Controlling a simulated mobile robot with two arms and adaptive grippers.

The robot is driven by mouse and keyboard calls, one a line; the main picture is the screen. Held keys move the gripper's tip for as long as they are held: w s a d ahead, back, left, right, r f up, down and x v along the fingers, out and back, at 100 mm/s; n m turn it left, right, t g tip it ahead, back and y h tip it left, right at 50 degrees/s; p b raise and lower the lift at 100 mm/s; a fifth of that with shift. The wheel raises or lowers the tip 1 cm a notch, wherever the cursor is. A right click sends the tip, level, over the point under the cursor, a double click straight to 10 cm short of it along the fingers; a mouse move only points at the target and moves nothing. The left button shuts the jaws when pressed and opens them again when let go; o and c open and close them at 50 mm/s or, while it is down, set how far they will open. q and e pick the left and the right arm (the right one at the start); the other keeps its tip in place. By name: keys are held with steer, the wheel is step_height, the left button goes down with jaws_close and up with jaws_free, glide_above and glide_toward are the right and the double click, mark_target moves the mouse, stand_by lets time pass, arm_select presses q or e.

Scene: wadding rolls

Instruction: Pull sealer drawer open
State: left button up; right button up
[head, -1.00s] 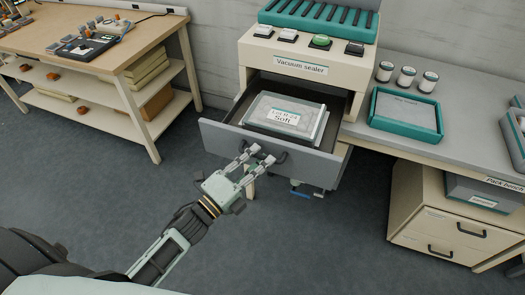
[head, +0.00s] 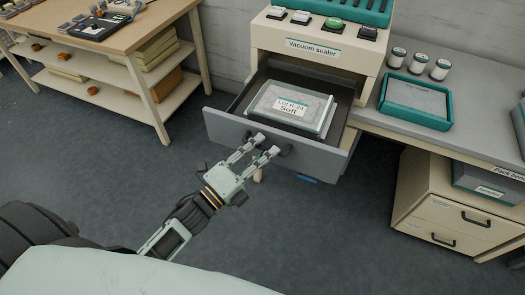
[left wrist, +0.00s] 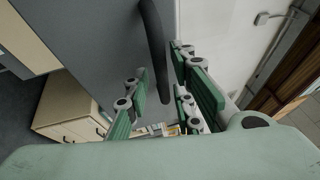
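The vacuum sealer (head: 315,58) stands at the upper middle of the head view. Its grey drawer (head: 318,159) is pulled out and shows its inside. A wrapped pack labelled "Soft" (head: 291,104) lies in it. The dark drawer handle (head: 286,150) is on the drawer front; it also shows in the left wrist view (left wrist: 155,38). My left gripper (head: 267,145) is at the handle, with its green-padded fingers (left wrist: 160,88) on either side of the bar and close to it. My right gripper is not in view.
A wooden table with shelves (head: 150,36) stands at the left. The pack bench (head: 455,140) adjoins the sealer at the right, with a teal tray (head: 415,119), several jars (head: 418,63) and a drawer cabinet (head: 440,215) below. The floor before the drawer is clear.

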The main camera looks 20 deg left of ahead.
arm_select(q)
steer(key=shift+r, duration=0.1)
steer(key=v, duration=1.2)
stand_by(0.4)
steer(key=s+a+f+n+g+y, duration=0.15)
steer(key=f+n, duration=0.25)
steer(key=f, duration=0.6)
steer(key=s+a+f+n+g+y, duration=0.1)
steer(key=s+f+n+g+y, duration=0.3)
steer(key=f, duration=0.7)
steer(key=w+a+f+n+g+y, duration=0.15)
steer(key=f+n, duration=0.35)
steer(key=f, duration=0.5)
steer(key=s+d+f+n+g, duration=0.1)
steer(key=s+f+n+g, duration=0.1)
steer(key=s+f, duration=0.4)
steer(key=s+d+f+n+g+y, duration=0.1)
steer(key=s+f+n+g, duration=0.2)
steer(key=s+f, duration=0.4)
steer(key=s+d+f+n+g, duration=0.1)
steer(key=s+f+n+g, duration=0.2)
steer(key=s, duration=0.9)
steer(key=shift+s+f+g, duration=0.2)
steer(key=shift+f+g, duration=0.3)
steer(key=shift+f, duration=0.5)
steer(key=shift+s+f+g, duration=0.2)
steer(key=shift+f+g, duration=0.3)
steer(key=shift+f, duration=0.5)
